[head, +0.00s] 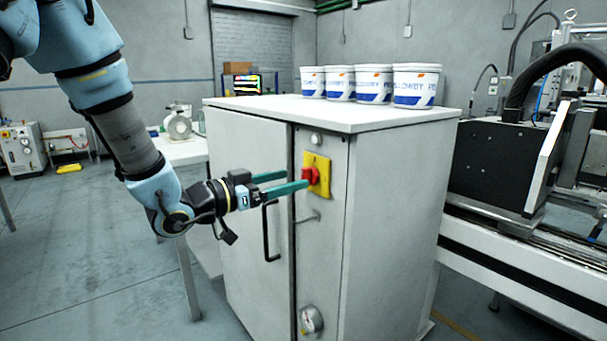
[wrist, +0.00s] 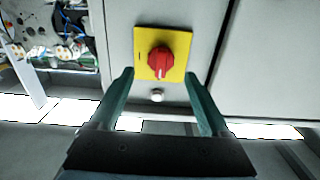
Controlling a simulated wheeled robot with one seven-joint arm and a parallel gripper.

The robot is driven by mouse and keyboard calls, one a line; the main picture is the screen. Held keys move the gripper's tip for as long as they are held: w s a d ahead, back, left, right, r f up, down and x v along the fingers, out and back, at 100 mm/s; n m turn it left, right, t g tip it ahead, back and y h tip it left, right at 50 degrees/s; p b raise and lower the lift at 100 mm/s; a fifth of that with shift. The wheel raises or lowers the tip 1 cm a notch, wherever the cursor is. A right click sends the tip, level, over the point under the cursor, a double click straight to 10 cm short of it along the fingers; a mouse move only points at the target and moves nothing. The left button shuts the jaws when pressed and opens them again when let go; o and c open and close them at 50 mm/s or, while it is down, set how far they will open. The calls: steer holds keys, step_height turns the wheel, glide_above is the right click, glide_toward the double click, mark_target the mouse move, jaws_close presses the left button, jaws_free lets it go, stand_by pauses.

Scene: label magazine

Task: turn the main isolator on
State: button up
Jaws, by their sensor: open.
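The main isolator is a red rotary knob (head: 310,176) on a yellow square plate (head: 323,186), on the narrow front panel of a grey cabinet (head: 378,190). In the wrist view the red knob (wrist: 160,62) sits in the middle of the yellow plate (wrist: 143,38), with a pale mark on its grip. My gripper (head: 290,182) has two green fingers and is open. In the head view its fingertips are close to the knob. In the wrist view the fingertips (wrist: 160,82) stand wide on either side, with nothing between them; I cannot tell whether they touch the plate.
A black door handle (head: 268,232) is just below my gripper. Several white tubs (head: 374,83) stand on the cabinet top. A machine (head: 510,160) is at right; floor at left is open.

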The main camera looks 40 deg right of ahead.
mark_target(303, 177)
steer(key=shift+d+p, duration=0.35)
steer(key=shift+d, duration=1.95)
steer(key=shift+s, duration=0.1)
jaws_close()
